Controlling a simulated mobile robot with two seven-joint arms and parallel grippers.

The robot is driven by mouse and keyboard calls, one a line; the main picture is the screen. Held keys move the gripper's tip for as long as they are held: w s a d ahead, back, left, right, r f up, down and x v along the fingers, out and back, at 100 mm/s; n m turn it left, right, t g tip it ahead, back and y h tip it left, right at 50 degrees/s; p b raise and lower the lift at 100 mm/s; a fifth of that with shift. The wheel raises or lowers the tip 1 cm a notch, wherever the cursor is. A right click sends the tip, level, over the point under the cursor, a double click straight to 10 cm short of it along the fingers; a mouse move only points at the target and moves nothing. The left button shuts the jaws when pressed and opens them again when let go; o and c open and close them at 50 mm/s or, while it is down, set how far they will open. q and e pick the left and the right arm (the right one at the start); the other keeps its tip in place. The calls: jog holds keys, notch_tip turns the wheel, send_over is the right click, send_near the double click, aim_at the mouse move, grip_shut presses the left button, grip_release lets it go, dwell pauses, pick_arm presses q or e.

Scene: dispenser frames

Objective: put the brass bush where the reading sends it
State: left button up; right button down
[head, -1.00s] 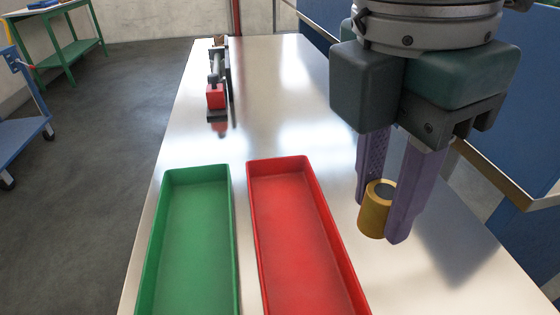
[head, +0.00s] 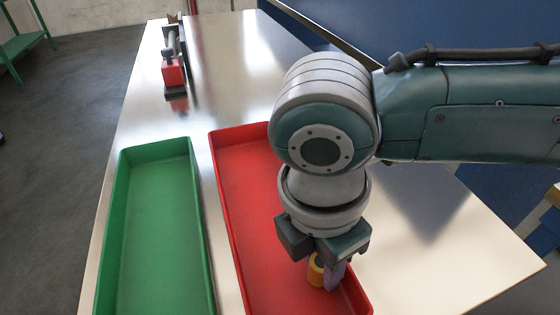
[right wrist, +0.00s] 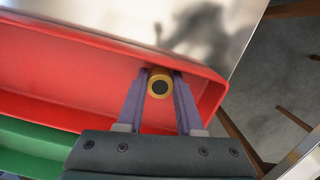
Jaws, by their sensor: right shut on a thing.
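The brass bush (head: 316,268) is a short gold cylinder with a dark bore. It also shows in the right wrist view (right wrist: 160,86). My right gripper (head: 325,275) is shut on it, one purple finger on each side, and points down over the near right part of the red tray (head: 232,228). In the right wrist view the bush and fingertips (right wrist: 160,88) lie over the red tray's end corner. I cannot tell whether the bush touches the tray floor. The green tray (head: 154,230) stands left of the red one and is empty. My left gripper is not in view.
A dark gauge-like fixture with a red block (head: 173,73) stands at the table's far left. The shiny metal table (head: 235,60) is clear between it and the trays. A blue panel (head: 400,30) runs behind on the right, and a green bench (head: 22,42) stands far left.

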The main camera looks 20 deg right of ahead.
aim_at(312, 265)
jog(key=shift+f, duration=0.15)
jog(key=c, duration=0.6)
grip_release()
jog(key=shift+o, duration=0.2)
notch_tip(312, 265, up, 11)
jog(key=a+p, duration=0.1)
jog(key=p, duration=0.2)
jog(key=s+a+m+y, duration=0.5)
jog(key=a+m, duration=0.1)
jog(key=a, duration=0.2)
jog(key=s+d+f+m+t+h, duration=0.1)
jog(key=s+d+m, duration=0.2)
jog(key=d+m, duration=0.3)
jog(key=s+d+f+m+t+h, duration=0.2)
jog(key=d+m, duration=0.4)
jog(key=d, duration=0.4)
jog(key=shift+s+d+m, duration=0.15)
jog(key=shift+s+m, duration=0.15)
jog(key=shift+s, duration=0.55)
